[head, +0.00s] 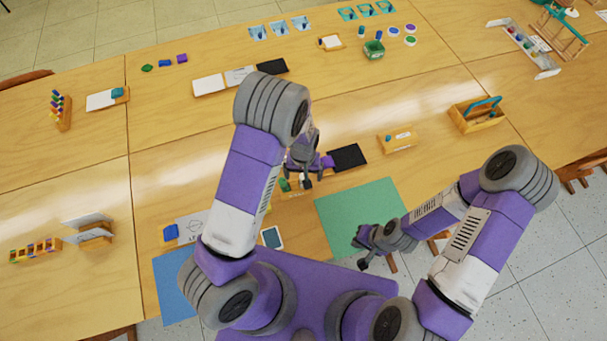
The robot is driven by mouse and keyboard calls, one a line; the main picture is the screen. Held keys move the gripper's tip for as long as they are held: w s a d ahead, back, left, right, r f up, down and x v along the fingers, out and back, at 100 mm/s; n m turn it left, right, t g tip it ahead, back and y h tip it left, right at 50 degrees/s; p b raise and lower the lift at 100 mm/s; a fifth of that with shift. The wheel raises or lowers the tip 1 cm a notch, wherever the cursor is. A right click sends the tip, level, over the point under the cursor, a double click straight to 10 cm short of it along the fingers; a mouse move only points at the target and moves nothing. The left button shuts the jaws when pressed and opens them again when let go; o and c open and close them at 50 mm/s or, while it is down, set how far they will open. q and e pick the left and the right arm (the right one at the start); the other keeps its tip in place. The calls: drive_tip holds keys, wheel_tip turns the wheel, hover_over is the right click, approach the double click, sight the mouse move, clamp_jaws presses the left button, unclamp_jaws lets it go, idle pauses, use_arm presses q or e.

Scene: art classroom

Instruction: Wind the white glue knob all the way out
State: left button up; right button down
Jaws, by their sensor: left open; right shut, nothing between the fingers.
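I cannot make out a white glue knob for certain; it may be hidden by my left gripper or too small to tell. My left gripper (306,183) is open and points down over the middle of the table. Just under and beside it, a small green thing (285,185) shows on a low wooden piece (292,194), partly covered by my arm. My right gripper (361,266) is shut and empty, near the front edge of the green mat (358,214).
A black sheet (347,157) lies right of my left gripper, with a wooden block (398,145) further right. A wooden caddy with a blue handle (477,118) stands at the right. A blue mat (174,290) lies front left. The table between is mostly clear.

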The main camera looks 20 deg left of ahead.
use_arm(q)
drive_tip(key=n+p, duration=0.1)
drive_tip(key=n, duration=0.4)
drive_tip(key=shift+r, duration=0.1)
use_arm(e)
drive_tip(key=shift+r, duration=0.55)
use_arm(q)
drive_tip(key=n+p, duration=0.1)
drive_tip(key=n, duration=0.5)
drive_tip(key=shift+p, duration=0.35)
use_arm(e)
drive_tip(key=shift+r, duration=0.85)
use_arm(q)
drive_tip(key=shift+w+a, duration=0.15)
drive_tip(key=shift+w, duration=0.3)
drive_tip(key=shift+c, duration=0.4)
drive_tip(key=c, duration=1.4)
drive_tip(key=o, duration=1.5)
